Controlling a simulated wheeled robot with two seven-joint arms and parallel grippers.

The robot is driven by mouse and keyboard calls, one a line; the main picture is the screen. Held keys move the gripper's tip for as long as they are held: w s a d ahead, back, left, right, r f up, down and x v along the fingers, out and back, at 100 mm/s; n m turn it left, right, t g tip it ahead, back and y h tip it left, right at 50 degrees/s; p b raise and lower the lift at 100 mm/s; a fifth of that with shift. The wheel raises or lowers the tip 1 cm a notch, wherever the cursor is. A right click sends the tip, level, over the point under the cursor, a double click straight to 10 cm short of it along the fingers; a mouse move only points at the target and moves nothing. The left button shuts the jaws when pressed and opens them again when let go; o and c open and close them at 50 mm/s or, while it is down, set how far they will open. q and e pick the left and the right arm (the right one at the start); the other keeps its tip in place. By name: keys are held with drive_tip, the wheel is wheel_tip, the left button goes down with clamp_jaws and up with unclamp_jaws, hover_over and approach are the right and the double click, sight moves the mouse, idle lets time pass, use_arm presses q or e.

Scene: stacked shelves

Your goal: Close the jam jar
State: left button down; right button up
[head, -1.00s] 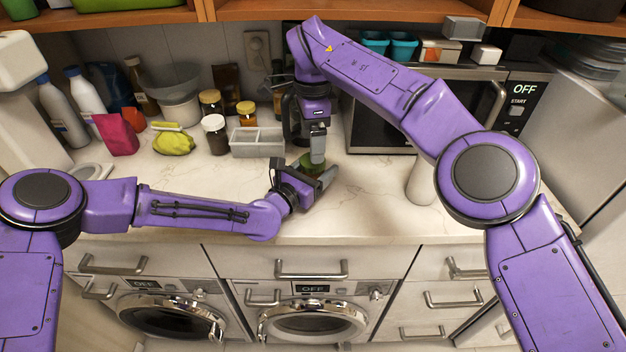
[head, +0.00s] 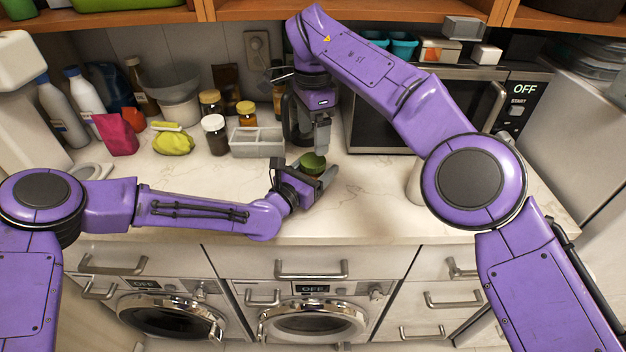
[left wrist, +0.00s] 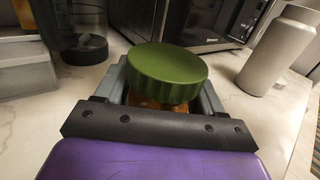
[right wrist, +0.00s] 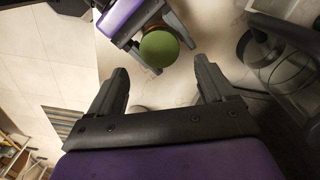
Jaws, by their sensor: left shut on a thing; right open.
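The jam jar (left wrist: 160,99) shows orange contents below its ridged green lid (left wrist: 167,70). The lid sits on top of the jar; I cannot tell how tight it is. The lid also shows in the head view (head: 313,162) and the right wrist view (right wrist: 159,48). My left gripper (head: 317,180) is shut around the jar's body, holding it upright over the counter; its fingers hide most of the glass. My right gripper (head: 321,146) is open and empty, behind and above the lid in the head view. In the right wrist view the lid lies beyond its fingertips (right wrist: 160,75), apart from them.
A grey divided tray (head: 257,150), a white-lidded dark jar (head: 215,137) and yellow-lidded jars stand behind on the left. A coffee maker (head: 293,125) is close to my right gripper. The microwave (head: 385,125) stands right. The front counter (head: 190,190) has free room.

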sight(313, 159)
wheel_tip(313, 159, down, 6)
drive_tip(key=shift+f, duration=0.25)
drive_tip(key=shift+c, duration=0.3)
drive_tip(key=c, duration=1)
drive_tip(key=m, duration=0.3)
drive_tip(key=shift+c, duration=0.2)
